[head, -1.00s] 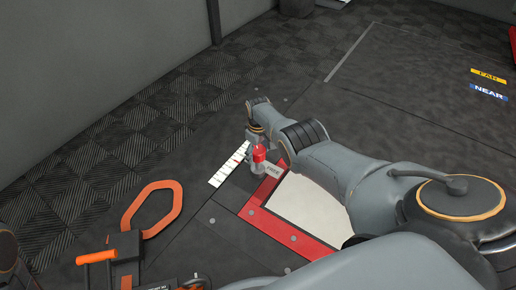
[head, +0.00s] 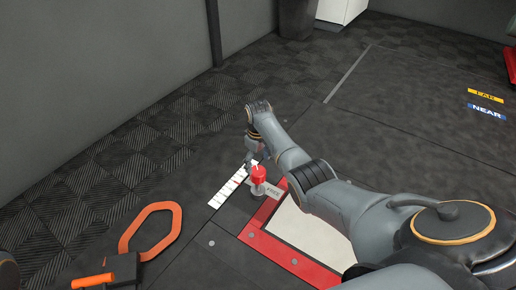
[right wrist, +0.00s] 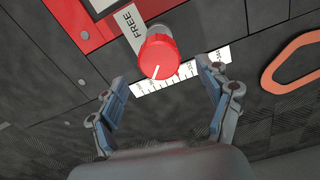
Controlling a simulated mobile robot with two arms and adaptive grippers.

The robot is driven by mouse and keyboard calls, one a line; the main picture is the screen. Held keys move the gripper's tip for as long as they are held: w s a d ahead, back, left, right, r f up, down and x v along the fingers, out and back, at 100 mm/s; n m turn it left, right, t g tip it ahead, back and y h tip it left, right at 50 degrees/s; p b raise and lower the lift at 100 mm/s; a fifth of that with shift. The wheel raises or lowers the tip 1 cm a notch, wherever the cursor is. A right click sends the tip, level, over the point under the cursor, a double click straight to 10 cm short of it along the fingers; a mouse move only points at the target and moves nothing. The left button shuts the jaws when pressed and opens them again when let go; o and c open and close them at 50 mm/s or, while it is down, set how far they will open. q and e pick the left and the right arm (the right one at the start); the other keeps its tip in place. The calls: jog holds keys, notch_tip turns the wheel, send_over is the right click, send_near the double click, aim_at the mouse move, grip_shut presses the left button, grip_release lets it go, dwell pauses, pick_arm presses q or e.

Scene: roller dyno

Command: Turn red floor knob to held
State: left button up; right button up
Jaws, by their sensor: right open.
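The red floor knob (head: 258,174) stands upright on the dark floor, beside a white plate marked FREE (head: 270,190) and a white strip with tick marks (head: 228,188). In the right wrist view the knob (right wrist: 160,56) has a white pointer line on its face, slanting toward the tick strip (right wrist: 180,75). My right gripper (head: 254,158) is just beyond the knob in the head view. In the right wrist view its fingers (right wrist: 163,76) are spread wide, with the knob ahead between them; they do not appear to touch it. My left gripper is not in view.
A red-framed pale panel (head: 305,232) lies right of the knob, partly under my right arm. An orange loop (head: 151,232) lies to the left. NEAR (head: 486,110) and FAR (head: 485,95) labels are on the floor at right. A grey wall (head: 100,70) stands left.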

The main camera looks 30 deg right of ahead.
notch_tip(320, 180, up, 6)
jog(key=shift+s+f, duration=0.1)
jog(key=shift+s, duration=0.05)
dwell(0.5)
